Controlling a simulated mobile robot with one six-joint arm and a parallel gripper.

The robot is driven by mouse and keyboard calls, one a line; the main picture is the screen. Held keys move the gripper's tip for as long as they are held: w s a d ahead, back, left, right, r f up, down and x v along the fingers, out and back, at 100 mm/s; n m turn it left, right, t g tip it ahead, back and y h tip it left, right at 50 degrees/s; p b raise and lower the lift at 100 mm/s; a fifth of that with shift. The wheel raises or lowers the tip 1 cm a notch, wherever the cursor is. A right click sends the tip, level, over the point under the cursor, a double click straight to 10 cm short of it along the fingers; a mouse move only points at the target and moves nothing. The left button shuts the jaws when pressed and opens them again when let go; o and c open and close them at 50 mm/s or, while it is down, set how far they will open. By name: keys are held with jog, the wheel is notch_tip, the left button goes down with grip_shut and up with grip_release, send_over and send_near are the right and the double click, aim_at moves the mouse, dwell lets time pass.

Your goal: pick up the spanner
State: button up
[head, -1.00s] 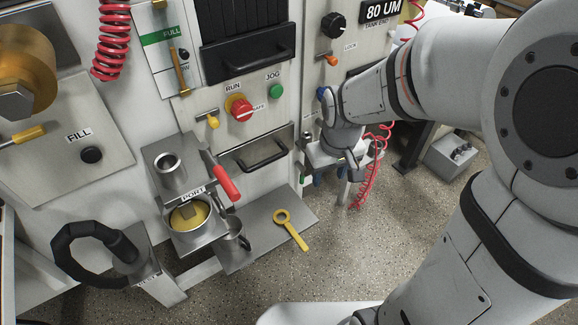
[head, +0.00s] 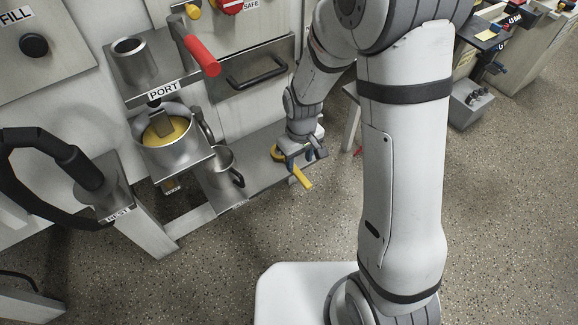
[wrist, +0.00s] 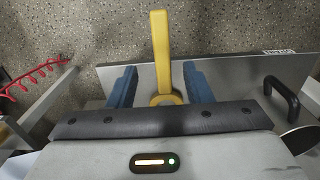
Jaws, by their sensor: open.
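The yellow spanner (head: 304,179) lies on the low metal shelf (head: 262,165), its handle sticking out past the shelf's edge over the floor. My gripper (head: 302,158) is above it and hides part of it in the head view. In the wrist view, the spanner (wrist: 162,55) stands upright in the picture between my two blue fingers (wrist: 160,85). The fingers are open, with a gap on both sides of the spanner. The near part of its ring is hidden behind the dark gripper edge.
A metal cup (head: 222,168) with a dark handle stands on the shelf left of my gripper. Left of it is the port pot (head: 170,150) with yellow contents. A red-handled lever (head: 203,56) and a black drawer handle (head: 258,70) are above. Open floor lies in front.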

aim_at(298, 173)
jog(key=f+b, duration=0.1)
jog(key=f, duration=0.1)
jog(key=f+b, duration=0.1)
jog(key=f, duration=0.1)
jog(key=shift+s+a+f, duration=0.1)
jog(key=shift+s+f, duration=0.1)
jog(key=shift+f, duration=0.15)
jog(key=shift+r, duration=0.1)
jog(key=shift+c, duration=0.4)
grip_shut()
